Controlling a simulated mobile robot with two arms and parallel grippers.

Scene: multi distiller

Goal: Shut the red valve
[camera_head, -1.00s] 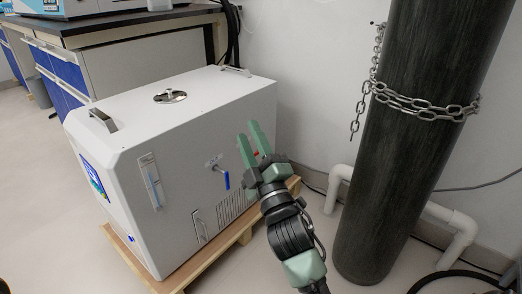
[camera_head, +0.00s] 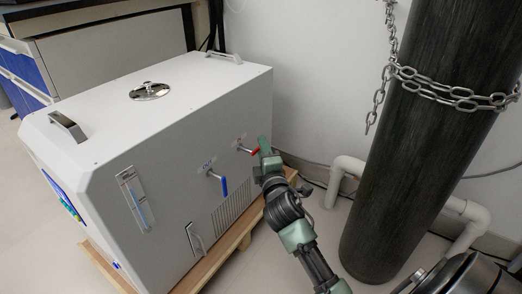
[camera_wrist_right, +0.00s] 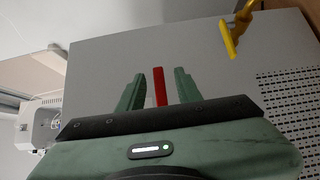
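The red valve handle (camera_head: 254,152) sticks out near the right end of the white machine's front face. My right gripper (camera_head: 265,152) is at the handle's right end. In the right wrist view the red handle (camera_wrist_right: 160,90) lies between the two green fingers of my right gripper (camera_wrist_right: 158,76), which stand apart on either side with visible gaps. The gripper is open around it, and no firm contact shows. My left gripper is in neither view now.
A blue-handled valve (camera_head: 222,184) is left of the red one. A yellow handle (camera_wrist_right: 229,38) shows in the right wrist view. The white machine (camera_head: 110,130) sits on a wooden pallet (camera_head: 245,228). A chained black cylinder (camera_head: 420,150) and white pipes (camera_head: 345,175) stand at right.

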